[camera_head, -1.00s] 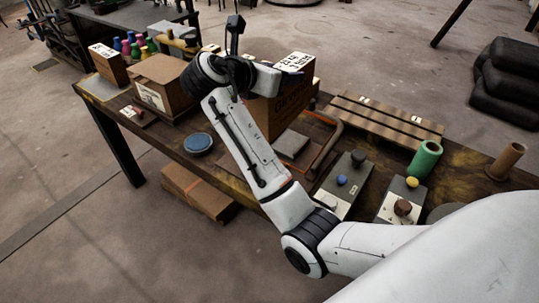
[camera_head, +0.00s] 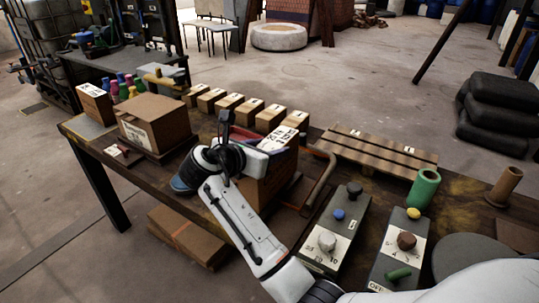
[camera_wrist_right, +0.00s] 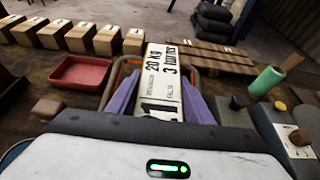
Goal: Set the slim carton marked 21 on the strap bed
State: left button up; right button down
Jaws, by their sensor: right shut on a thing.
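My right gripper (camera_wrist_right: 158,95) is shut on a brown carton (camera_head: 268,180), with a purple finger on each side of it. The carton's white label (camera_wrist_right: 163,80) reads 20 kg and 3 units; a large 1 shows at its near end, and the rest of that number is hidden. The carton is upright, left of the strap bed and apart from it. I cannot tell whether its base touches the table. The strap bed (camera_head: 378,157), wooden slats with dark straps, lies bare at the back right of the table. It also shows in the wrist view (camera_wrist_right: 212,57). My left gripper is out of view.
An orange tube frame (camera_head: 322,182) stands just right of the carton. Two control boxes (camera_head: 335,225) and a green cylinder (camera_head: 424,187) are nearer and right. Several small cartons (camera_head: 237,107) line the back edge; a red tray (camera_wrist_right: 80,74) lies left. A large box (camera_head: 155,125) stands left.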

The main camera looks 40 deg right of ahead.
jog(key=shift+f, duration=0.5)
jog(key=c, duration=0.9)
grip_release()
jog(key=shift+f, duration=0.15)
jog(key=p+v, duration=0.1)
jog(key=v, duration=1.1)
